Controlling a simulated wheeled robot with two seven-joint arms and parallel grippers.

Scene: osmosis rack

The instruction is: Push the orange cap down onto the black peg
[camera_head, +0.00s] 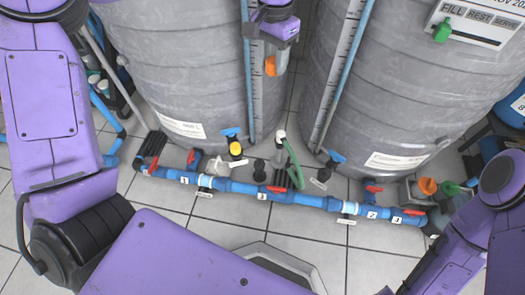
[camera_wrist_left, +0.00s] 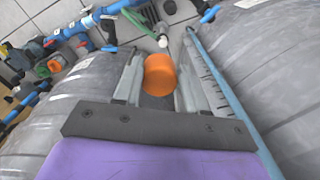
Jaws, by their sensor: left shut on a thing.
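An orange cap (camera_head: 270,66) is between the fingers of my left gripper (camera_head: 276,62), high up between the two grey tanks. In the left wrist view the cap (camera_wrist_left: 160,75) is a plain orange cylinder, and my left gripper (camera_wrist_left: 162,62) is shut on it. A small black upright fitting (camera_head: 258,166), which may be the black peg, stands near the floor behind the blue pipe. The cap is well apart from it. My right arm shows at the lower right, but its gripper is not in view.
Two large grey tanks (camera_head: 180,75) stand left and right (camera_head: 400,90) with a narrow gap between. A blue pipe (camera_head: 235,186) with red valves runs across the floor. A green hose (camera_head: 294,160) rises near the black fitting. Another orange part (camera_head: 427,186) sits at right.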

